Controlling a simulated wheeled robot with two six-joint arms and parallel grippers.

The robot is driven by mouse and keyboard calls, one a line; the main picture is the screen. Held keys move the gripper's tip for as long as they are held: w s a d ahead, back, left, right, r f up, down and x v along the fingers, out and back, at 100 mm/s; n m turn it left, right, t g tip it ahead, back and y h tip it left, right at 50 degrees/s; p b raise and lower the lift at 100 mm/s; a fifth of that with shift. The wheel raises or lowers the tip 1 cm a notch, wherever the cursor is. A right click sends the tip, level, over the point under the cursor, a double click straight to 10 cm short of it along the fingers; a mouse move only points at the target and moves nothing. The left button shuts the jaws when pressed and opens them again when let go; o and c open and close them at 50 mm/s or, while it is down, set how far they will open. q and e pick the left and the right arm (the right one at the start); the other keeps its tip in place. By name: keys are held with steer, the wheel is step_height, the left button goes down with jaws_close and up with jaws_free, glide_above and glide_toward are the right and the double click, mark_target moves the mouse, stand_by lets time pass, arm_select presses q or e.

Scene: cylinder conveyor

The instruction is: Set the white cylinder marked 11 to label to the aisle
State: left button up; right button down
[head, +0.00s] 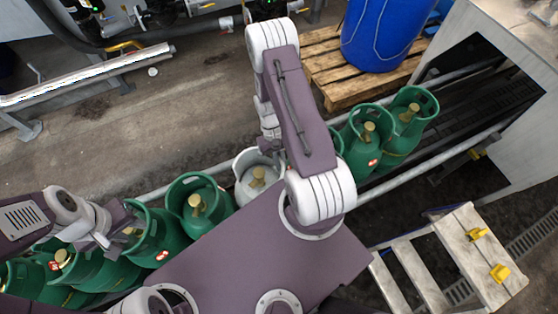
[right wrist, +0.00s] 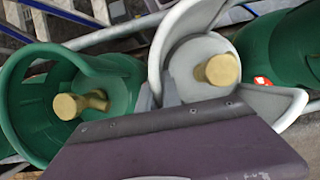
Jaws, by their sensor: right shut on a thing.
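The white cylinder (head: 247,180), with a brass valve and an open white collar, stands in the conveyor row between green cylinders. In the right wrist view its collar and valve (right wrist: 217,70) are close; no number is readable. My right gripper (head: 268,150) reaches down at the collar from the aisle side and is shut on it, its fingers mostly hidden by my arm. My left gripper (head: 102,236) is over the green cylinders at the left, beside a collar; its finger gap is unclear. The aisle (head: 120,135) is the brown floor behind the row.
Green cylinders (head: 197,200) stand close on the left, and more (head: 368,135) on the right along the rail. A wooden pallet (head: 350,90) with a blue drum (head: 385,35) stands at the back right. Steps (head: 470,255) are at the lower right. The aisle floor is largely clear.

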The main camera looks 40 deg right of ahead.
stand_by(0.4)
steer(key=c, duration=1.5)
jaws_free()
steer(key=shift+c, duration=0.2)
steer(key=v, duration=0.9)
steer(key=shift+b, duration=0.3)
